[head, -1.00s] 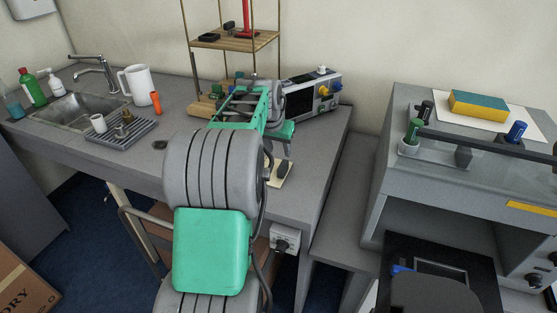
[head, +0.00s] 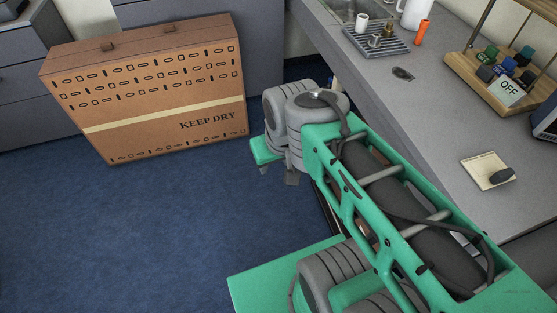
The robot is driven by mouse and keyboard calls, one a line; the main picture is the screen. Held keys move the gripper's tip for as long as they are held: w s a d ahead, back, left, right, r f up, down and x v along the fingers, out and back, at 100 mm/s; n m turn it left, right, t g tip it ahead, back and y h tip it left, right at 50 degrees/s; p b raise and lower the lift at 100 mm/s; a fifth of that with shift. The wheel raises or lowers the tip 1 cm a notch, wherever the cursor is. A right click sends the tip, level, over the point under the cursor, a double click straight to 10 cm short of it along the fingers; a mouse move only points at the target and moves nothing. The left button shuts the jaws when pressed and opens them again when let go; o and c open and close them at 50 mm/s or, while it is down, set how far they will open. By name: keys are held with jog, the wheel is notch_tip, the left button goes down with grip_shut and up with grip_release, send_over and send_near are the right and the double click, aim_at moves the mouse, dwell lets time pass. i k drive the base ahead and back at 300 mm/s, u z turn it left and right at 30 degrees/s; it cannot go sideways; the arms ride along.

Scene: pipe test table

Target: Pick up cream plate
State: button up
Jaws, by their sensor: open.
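The cream plate (head: 484,168) is a small flat square lying on the grey worktop at the right of the head view. A dark rounded object (head: 502,176) lies on its near right corner. My gripper (head: 279,174) is left of the worktop edge, over the blue floor, well apart from the plate. It is small and partly hidden under my wrist; its jaws are open, and I see nothing held in them.
A wooden stand with an OFF sign and several coloured knobs (head: 505,75) is behind the plate. A dark oval object (head: 403,73), a ribbed tray (head: 377,41) and an orange cylinder (head: 422,31) are farther back. A KEEP DRY carton (head: 150,90) stands on the floor.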

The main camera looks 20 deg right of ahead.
aim_at(489, 172)
jog(key=z, duration=1.65)
jog(key=k, duration=1.1)
jog(key=u, duration=1.35)
jog(key=i, duration=1.3)
jog(key=z, duration=1.45)
jog(key=i, duration=0.85)
jog(key=z, duration=0.95)
